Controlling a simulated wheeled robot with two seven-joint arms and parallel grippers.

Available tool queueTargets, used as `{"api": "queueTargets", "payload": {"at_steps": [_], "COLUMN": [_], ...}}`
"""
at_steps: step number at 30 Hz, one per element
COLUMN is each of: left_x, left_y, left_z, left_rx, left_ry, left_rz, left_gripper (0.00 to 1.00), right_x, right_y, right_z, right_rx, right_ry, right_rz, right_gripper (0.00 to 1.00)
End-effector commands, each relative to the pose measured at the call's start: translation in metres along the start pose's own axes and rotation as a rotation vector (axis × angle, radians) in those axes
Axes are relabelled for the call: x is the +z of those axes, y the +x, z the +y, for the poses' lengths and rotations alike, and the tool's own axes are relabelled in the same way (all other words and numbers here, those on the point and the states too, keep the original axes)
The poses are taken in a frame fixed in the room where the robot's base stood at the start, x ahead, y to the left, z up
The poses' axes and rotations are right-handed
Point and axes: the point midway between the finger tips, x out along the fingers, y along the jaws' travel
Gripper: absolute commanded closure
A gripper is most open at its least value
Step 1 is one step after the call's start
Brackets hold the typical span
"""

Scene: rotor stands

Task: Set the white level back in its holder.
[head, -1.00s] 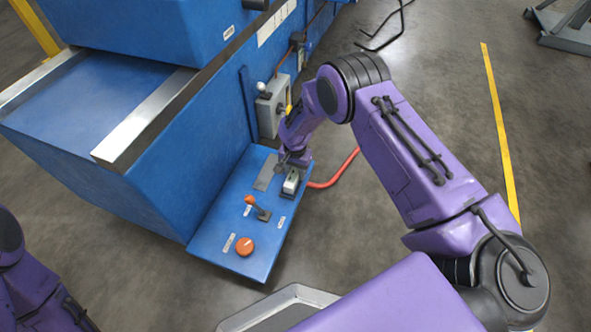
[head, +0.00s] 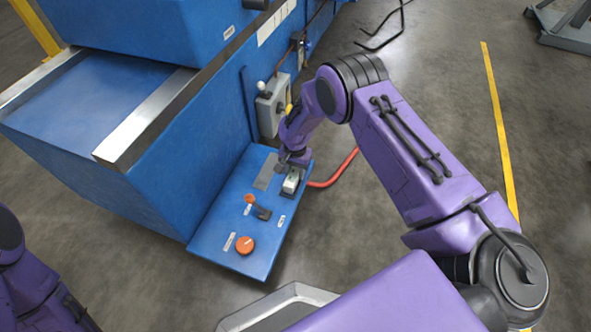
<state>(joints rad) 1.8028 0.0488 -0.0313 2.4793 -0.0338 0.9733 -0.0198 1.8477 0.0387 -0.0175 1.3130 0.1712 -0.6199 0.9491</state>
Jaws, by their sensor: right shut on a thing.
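The white level (head: 291,182) is a small pale block at the far right part of the blue panel (head: 215,222). My right gripper (head: 289,168) is over it from above and shut on it. The level sits at a dark base (head: 287,194), which looks like its holder; whether it is fully seated I cannot tell. The gripper hides the level's far end. My left arm shows only in part at the lower left edge, and its gripper is out of view.
On the same panel are an orange-tipped lever (head: 258,207) and an orange knob (head: 245,245). A grey switch box (head: 271,105) is on the blue machine behind. A red hose (head: 338,172) runs right of the panel. A grey tray (head: 285,302) is at the bottom.

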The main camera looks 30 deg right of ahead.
Motion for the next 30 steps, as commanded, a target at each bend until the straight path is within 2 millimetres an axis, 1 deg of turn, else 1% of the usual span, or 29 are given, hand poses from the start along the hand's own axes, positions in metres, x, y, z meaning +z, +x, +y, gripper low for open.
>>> {"api": "queueTargets", "payload": {"at_steps": [18,19,20,21,30], "left_x": [0.0007,0.0007,0.0007,0.0007,0.0014], "left_y": [0.0037,0.0034,0.0033,0.0033,0.0033], "left_z": [0.0004,0.0004,0.0004,0.0004,0.0002], "left_rx": [0.0,0.0,0.0,0.0,0.0], "left_ry": [0.0,0.0,0.0,0.0,0.005], "left_rz": [0.0,0.0,0.0,0.0,-0.006], "left_gripper": [1.0,1.0,1.0,1.0,1.0], "right_x": [-0.0005,-0.0005,-0.0005,-0.0004,-0.0001], "right_y": [0.0075,0.0072,0.0071,0.0071,0.0075], "right_z": [-0.0004,-0.0004,-0.0004,-0.0004,0.0], "right_rx": [0.0,-0.001,-0.001,0.0,0.0], "right_ry": [0.0,0.0,0.0,0.0,0.0], "right_rz": [0.001,0.001,0.001,0.001,0.0], "right_gripper": [0.97,0.53,0.43,0.3,0.3]}}
